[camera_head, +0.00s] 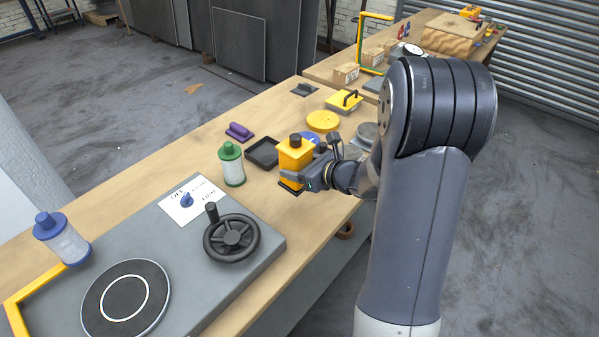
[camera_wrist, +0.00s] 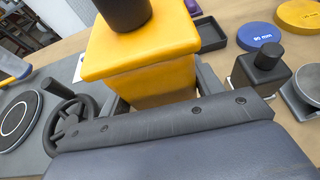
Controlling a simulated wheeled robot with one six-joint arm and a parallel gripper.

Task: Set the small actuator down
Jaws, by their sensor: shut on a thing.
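The small actuator is a yellow block (camera_head: 294,157) with a black knob on top. It is upright over the front part of the wooden bench, and I cannot tell whether its base touches the bench. My gripper (camera_head: 297,178) is shut on it from the right, low on its body. In the wrist view the yellow actuator (camera_wrist: 140,48) fills the upper middle, between the fingers of my gripper (camera_wrist: 158,92). Its lower part is hidden by the gripper.
A black tray (camera_head: 250,158) lies just behind it and a green-capped canister (camera_head: 231,165) stands to its left. A black handwheel (camera_head: 231,238) is on the grey panel. Yellow (camera_head: 323,121) and blue (camera_wrist: 258,37) discs and a dark knobbed block (camera_wrist: 262,78) are to the right.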

